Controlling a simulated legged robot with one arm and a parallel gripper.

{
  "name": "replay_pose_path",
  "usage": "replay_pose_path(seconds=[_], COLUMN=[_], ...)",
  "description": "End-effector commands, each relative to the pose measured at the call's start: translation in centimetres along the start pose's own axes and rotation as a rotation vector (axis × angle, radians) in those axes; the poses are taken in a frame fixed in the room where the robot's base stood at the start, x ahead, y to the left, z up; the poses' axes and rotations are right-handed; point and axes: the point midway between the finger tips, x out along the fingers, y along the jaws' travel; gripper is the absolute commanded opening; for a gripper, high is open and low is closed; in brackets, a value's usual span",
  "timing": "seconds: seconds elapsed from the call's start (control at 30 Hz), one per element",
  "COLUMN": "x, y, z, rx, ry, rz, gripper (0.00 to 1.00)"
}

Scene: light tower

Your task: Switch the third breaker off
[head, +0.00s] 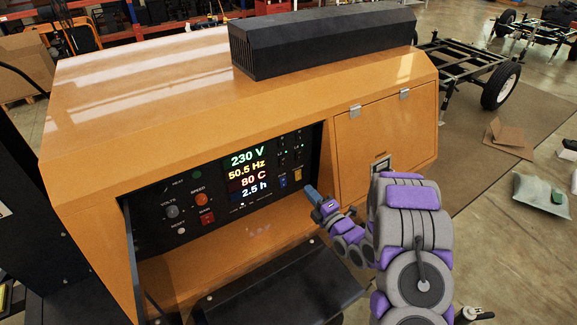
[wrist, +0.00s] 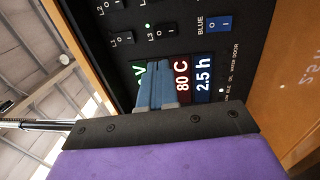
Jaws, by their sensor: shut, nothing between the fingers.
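The third breaker, labelled L3, shows in the wrist view (wrist: 158,34) as a small dark switch on the black panel, with a green light lit beside it. In the head view it is a tiny switch (head: 283,161) in the lower left of the breaker group; its lever position is too small to tell. My gripper (head: 309,191) is in front of the panel's right end, below and right of the breakers. In the wrist view its blue fingers (wrist: 156,66) are shut and empty, covering part of the display. They appear apart from L3.
Breakers L1 (wrist: 122,39) and L2 sit close to L3. A blue switch (wrist: 217,25) and a lit display (head: 249,174) are nearby. The orange housing edge and closed right door (head: 375,140) border the panel. A dark open flap (head: 280,290) lies below.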

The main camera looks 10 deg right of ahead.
Motion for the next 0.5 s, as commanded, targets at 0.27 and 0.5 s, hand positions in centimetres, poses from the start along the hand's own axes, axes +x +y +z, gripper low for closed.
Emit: replay_pose_path(seconds=[0.27, 0.5], x=[3.1, 7.3], y=[0.0, 0.1], z=[0.1, 0.1], rx=[0.001, 0.0], ry=[0.001, 0.001], rz=[0.005, 0.006], gripper=[0.0, 0.0])
